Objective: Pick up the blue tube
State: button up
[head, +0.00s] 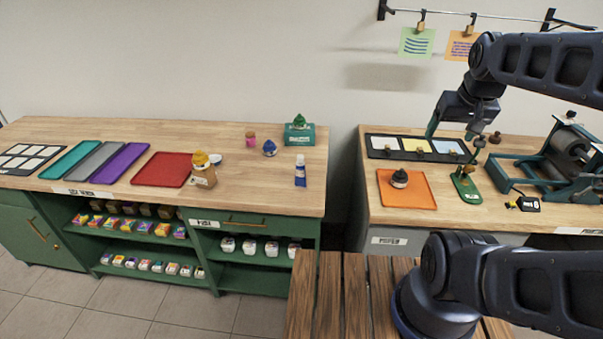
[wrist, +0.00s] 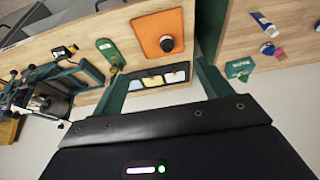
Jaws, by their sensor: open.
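The blue tube (head: 300,175) stands near the right front part of the left wooden counter (head: 235,180). It is blue with a pale band. In the wrist view the tube (wrist: 263,21) shows at the upper right, outside the space between the fingers. My gripper (head: 451,132) is over the back of the right-hand table, well to the right of the tube. Its two fingers are apart and nothing is between them; the open fingers also show in the wrist view (wrist: 162,72).
A green box (head: 299,134), a blue-topped pot (head: 270,148) and a pink jar (head: 250,139) stand behind the tube. A gap separates the counter from the right table. That table holds an orange mat (head: 406,190), a framed card tray (head: 378,147) and a roller press (head: 560,160).

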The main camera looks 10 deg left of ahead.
jog(key=shift+c, duration=0.5)
jog(key=c, duration=0.4)
jog(key=shift+w, duration=0.1)
